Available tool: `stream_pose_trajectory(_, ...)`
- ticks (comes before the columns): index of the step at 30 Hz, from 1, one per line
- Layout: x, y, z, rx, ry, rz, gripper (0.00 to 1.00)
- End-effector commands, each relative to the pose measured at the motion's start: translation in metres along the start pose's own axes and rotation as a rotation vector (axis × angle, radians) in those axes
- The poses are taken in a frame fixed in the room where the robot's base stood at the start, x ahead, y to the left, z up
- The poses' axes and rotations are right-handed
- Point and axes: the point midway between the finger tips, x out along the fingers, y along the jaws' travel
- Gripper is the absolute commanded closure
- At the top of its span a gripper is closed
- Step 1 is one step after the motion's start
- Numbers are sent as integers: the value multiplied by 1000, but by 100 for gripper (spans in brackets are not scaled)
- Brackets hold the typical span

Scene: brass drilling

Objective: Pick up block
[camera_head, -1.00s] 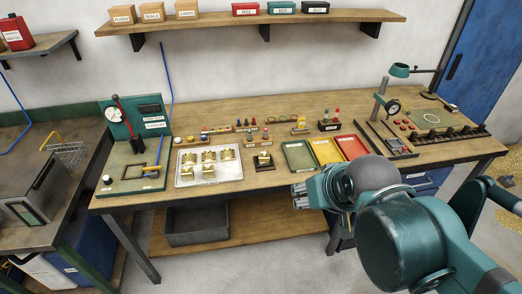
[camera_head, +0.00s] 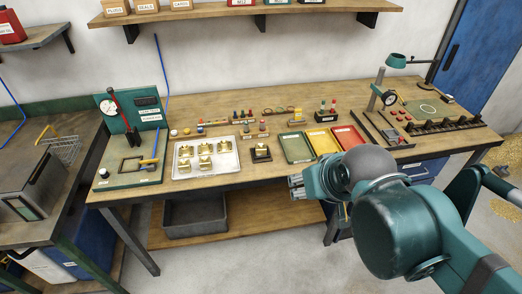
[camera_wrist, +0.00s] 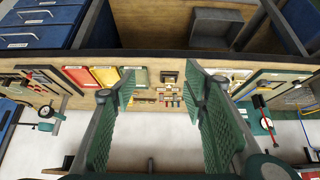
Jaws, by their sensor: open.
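Several brass blocks (camera_head: 205,162) sit in rows in a pale tray (camera_head: 230,171) on the workbench, left of centre in the head view. Another brass block (camera_head: 262,151) sits on a small dark base right of the tray. In the wrist view this block and base (camera_wrist: 168,77) show between my fingers, some way off. My gripper (camera_head: 297,187) is at the bench's front edge, right of the tray and apart from every block. In the wrist view my gripper (camera_wrist: 162,88) has its two green fingers wide apart with nothing between them. The right finger hides part of the bench there.
Green (camera_head: 296,148), yellow (camera_head: 322,141) and red (camera_head: 349,138) trays lie near my gripper. A green gauge fixture (camera_head: 132,140) stands at the bench's left. Small parts racks stand behind the tray. A grey bin (camera_head: 195,218) sits on the lower shelf.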

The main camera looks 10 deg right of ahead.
Motion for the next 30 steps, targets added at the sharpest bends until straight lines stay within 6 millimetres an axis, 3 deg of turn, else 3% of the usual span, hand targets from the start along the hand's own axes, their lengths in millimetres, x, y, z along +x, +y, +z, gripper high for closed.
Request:
stream_pose_trajectory(20, 0, 0, -4, -13, -5, 1, 56)
stream_pose_trajectory(30, 2, -1, -35, -119, -53, 10, 56)
